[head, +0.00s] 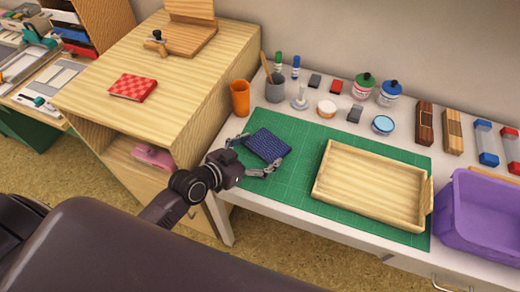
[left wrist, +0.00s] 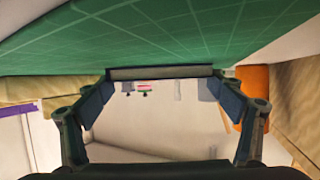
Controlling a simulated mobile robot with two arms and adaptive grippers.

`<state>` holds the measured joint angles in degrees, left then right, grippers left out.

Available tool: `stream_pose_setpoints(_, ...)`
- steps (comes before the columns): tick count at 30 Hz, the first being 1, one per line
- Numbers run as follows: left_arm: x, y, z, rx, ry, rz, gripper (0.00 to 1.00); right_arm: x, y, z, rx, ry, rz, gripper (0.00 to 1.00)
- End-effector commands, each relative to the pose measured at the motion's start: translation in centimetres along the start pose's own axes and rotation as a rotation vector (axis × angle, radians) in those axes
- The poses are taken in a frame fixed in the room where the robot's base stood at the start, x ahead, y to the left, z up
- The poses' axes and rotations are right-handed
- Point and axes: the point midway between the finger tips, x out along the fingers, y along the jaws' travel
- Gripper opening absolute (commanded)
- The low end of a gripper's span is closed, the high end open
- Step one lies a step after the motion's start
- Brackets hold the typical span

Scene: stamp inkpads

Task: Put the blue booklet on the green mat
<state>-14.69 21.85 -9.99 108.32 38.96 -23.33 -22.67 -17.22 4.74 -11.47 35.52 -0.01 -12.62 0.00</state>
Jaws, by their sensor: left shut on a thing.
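The blue booklet (head: 268,145) is at the left part of the green mat (head: 285,190) in the head view. My left gripper (head: 262,156) is shut on it, with one finger at either side. In the left wrist view the booklet shows edge-on as a thin greyish bar (left wrist: 160,73) between the fingertips. The green mat (left wrist: 150,40) fills the top of that view, close to the booklet. I cannot tell whether the booklet touches the mat. My right gripper is not in view.
A wooden tray (head: 372,187) covers much of the mat's right side. A purple bin (head: 480,215) stands right of it. An orange cup (head: 240,98) and grey pot (head: 275,90) stand behind the booklet. A red checked booklet (head: 133,87) lies on the wooden cabinet (head: 185,85).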

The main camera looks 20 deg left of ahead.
Motion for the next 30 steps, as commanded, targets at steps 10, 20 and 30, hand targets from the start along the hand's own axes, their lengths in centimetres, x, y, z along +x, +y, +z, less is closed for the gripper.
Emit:
stream_pose_setpoints(10, 0.1, 0.0, 0.1, 0.001, 0.001, 0.000, 0.92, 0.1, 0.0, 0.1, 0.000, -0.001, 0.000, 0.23)
stream_pose_setpoints(20, 0.1, 0.0, 0.1, 0.001, 0.001, 0.000, 1.00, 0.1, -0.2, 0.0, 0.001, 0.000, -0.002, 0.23)
stream_pose_setpoints(30, -3.6, 0.1, 0.0, 0.004, -0.002, 0.001, 1.00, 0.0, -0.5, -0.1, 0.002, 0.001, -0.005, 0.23)
